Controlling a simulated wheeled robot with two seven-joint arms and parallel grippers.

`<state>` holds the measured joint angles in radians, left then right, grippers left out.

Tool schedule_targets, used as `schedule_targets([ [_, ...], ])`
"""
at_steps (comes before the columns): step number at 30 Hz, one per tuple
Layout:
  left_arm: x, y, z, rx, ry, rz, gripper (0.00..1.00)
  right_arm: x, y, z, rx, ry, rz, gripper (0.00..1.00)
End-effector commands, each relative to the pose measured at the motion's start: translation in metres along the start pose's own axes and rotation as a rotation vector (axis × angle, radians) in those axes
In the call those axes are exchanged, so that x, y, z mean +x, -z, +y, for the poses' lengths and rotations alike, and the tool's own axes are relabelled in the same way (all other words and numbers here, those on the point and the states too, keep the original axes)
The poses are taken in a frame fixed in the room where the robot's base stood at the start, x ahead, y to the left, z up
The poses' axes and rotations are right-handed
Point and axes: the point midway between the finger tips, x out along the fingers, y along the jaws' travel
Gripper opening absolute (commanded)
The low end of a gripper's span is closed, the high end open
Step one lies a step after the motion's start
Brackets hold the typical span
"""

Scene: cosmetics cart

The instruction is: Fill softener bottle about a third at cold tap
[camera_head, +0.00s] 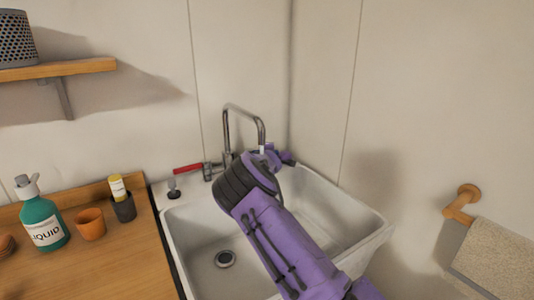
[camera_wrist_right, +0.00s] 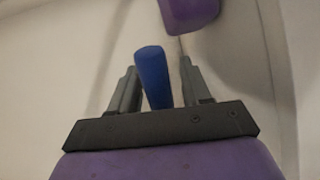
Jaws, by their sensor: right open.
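A chrome tap (camera_head: 227,128) with a tall bent spout stands at the back of the white sink (camera_head: 190,240). Its red lever (camera_head: 187,169) points left. A blue handle (camera_wrist_right: 153,78) shows in the right wrist view, between the fingers of my right gripper (camera_wrist_right: 158,66). The gripper is open, with a finger on either side of the handle; I cannot tell if they touch it. In the head view my right arm covers the handle. A purple piece (camera_wrist_right: 190,12) lies beyond the fingers; I cannot tell what it is. No bottle is clearly labelled softener.
A wooden shelf (camera_head: 60,69) hangs above. A towel (camera_head: 496,258) hangs at right. The drain (camera_head: 225,259) is uncovered.

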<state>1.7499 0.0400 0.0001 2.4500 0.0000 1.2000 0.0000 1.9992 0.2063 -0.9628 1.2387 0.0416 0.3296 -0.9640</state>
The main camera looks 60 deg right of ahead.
Motion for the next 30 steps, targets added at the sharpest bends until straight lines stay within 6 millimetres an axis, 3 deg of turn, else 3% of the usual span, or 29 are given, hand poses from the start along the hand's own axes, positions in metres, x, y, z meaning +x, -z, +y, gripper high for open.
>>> schedule_targets([
  [5,0.003,-0.001,0.0,0.0,0.0,0.0,0.48,-0.016,0.001,-0.001,0.0,0.0,0.001,0.48],
  [12,0.012,-0.005,0.001,0.0,0.0,0.0,0.48,-0.07,0.001,-0.001,0.001,-0.001,0.0,0.48],
  [18,0.015,-0.006,0.001,0.0,0.0,0.0,0.48,-0.1,-0.001,0.0,0.001,-0.001,-0.001,0.48],
  [30,0.015,-0.006,0.001,0.0,0.0,0.0,0.48,-0.105,-0.001,0.0,0.001,0.0,-0.001,0.48],
])
